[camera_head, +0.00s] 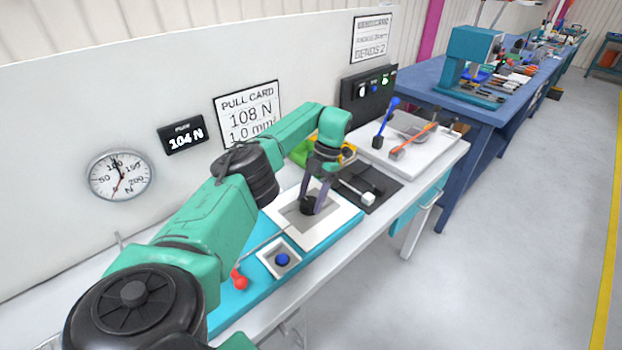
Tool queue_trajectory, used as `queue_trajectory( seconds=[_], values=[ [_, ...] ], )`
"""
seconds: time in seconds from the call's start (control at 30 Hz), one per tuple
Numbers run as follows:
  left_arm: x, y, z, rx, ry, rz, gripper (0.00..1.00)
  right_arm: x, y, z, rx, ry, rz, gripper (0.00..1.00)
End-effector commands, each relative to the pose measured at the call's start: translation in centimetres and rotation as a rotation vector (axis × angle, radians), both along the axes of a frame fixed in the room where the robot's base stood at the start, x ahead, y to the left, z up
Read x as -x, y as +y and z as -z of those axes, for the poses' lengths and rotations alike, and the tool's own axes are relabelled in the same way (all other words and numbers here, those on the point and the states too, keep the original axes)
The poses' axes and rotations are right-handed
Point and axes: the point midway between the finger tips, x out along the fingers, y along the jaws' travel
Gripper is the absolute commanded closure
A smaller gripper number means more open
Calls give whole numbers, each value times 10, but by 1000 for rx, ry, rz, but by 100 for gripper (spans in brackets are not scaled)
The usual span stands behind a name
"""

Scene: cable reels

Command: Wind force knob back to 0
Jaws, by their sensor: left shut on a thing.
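The force knob (306,207) is a dark round knob on a light square plate (335,224) on the bench. My left gripper (312,203) points down from above and is shut on the knob; its fingers hide part of it. A round dial gauge (121,176) marked in N is on the back panel. A small black display (181,136) beside it reads 104 N. The pull card (248,113) reads 108 N and 1.0 mm². My right gripper is not in view.
A blue button (282,259) and a red-knobbed lever (240,281) are in front of the knob plate. A white-ended lever (369,198) lies on a dark mat right of it. A white tray (448,150) holds blue and orange-handled tools. The floor at right is clear.

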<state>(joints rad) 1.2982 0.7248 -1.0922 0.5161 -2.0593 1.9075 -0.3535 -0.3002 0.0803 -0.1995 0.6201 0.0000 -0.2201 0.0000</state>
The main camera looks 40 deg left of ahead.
Motion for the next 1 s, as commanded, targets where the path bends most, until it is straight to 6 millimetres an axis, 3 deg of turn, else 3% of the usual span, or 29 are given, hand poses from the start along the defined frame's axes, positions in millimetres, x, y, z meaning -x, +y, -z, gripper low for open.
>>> queue_trajectory(
  seconds=[0.43, 0.47, 0.53, 0.87, 1.0],
  values=[
    [-2, 0, -2, -1, -9, -14, 91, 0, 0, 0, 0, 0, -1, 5],
    [-2, 0, -2, -1, -9, -14, 32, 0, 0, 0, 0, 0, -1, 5],
    [-2, 0, -2, 0, -8, -13, 5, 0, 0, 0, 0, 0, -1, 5],
    [-1, 0, -3, 0, -3, -12, 5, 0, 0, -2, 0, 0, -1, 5],
    [-1, -3, -24, 0, -3, -12, 5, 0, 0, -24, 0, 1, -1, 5]
  ],
)
